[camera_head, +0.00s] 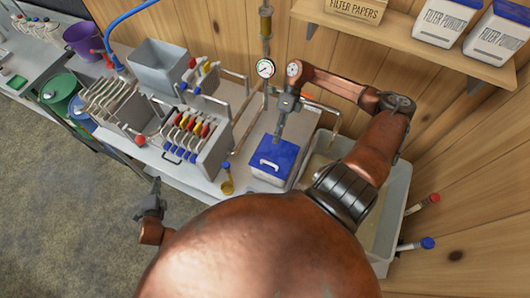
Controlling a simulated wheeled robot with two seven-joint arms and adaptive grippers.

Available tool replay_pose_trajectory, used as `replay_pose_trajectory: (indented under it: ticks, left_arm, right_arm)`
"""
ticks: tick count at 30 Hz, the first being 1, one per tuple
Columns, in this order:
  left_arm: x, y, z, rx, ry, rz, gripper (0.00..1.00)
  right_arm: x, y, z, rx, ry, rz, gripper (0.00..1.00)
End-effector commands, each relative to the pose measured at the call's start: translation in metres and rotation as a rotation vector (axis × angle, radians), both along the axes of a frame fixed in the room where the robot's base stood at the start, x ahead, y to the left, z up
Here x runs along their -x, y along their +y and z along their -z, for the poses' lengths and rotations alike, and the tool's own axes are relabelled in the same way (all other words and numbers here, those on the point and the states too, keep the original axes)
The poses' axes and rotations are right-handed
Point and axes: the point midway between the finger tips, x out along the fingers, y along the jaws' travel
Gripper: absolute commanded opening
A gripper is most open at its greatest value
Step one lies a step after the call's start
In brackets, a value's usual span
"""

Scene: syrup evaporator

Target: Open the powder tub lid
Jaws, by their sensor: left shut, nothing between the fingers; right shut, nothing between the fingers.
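The powder tub is a white box (268,181) with a blue lid (275,154) on the counter. The lid lies closed on top and has a white handle (270,164). My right gripper (279,138) points down just behind the lid, over or near its far edge; I cannot tell whether it touches. Its fingers are shut with nothing between them. My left gripper (155,186) is shut and empty, in front of the counter's front edge, left of the tub and well away from it.
The evaporator pans (190,145) with colored-handled valves stand left of the tub. A small amber bottle (227,180) is near the front edge. A pressure gauge (265,68) and pipe rise behind. A grey sink basin (397,210) is at right. The shelf (400,38) holds filter-powder containers (445,22).

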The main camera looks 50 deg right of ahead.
Motion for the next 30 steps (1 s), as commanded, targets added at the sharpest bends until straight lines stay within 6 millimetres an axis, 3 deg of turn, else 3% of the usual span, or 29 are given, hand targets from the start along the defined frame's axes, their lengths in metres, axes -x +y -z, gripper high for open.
replay_pose_trajectory:
  ticks: [1, 5, 8, 10, 15, 21, 25, 30]
  left_arm:
    - [-0.005, -0.028, -0.039, -0.037, -0.097, 0.077, 0.00]
    - [0.002, -0.093, -0.128, -0.143, -0.352, 0.260, 0.00]
    - [0.025, -0.142, -0.194, -0.229, -0.563, 0.394, 0.00]
    - [0.059, -0.181, -0.226, -0.311, -0.702, 0.500, 0.00]
    - [0.156, -0.250, -0.216, -0.551, -0.885, 0.736, 0.00]
    - [0.256, -0.281, -0.193, -0.777, -1.078, 0.970, 0.00]
    - [0.295, -0.284, -0.181, -0.867, -1.162, 1.064, 0.00]
    - [0.314, -0.286, -0.172, -0.914, -1.206, 1.115, 0.00]
  right_arm:
    - [0.000, 0.000, 0.000, 0.000, 0.000, 0.000, 0.00]
    - [0.000, 0.000, 0.000, 0.000, 0.000, 0.000, 0.00]
    - [0.000, 0.000, 0.000, 0.000, 0.000, 0.000, 0.00]
    - [0.000, 0.000, 0.000, 0.000, 0.000, 0.000, 0.00]
    - [0.000, 0.000, 0.000, 0.000, 0.000, 0.000, 0.00]
    - [0.000, 0.000, 0.000, 0.000, 0.000, 0.000, 0.00]
    - [0.000, 0.000, 0.000, 0.000, 0.000, 0.000, 0.00]
    - [0.000, 0.000, 0.000, 0.000, 0.000, 0.000, 0.00]
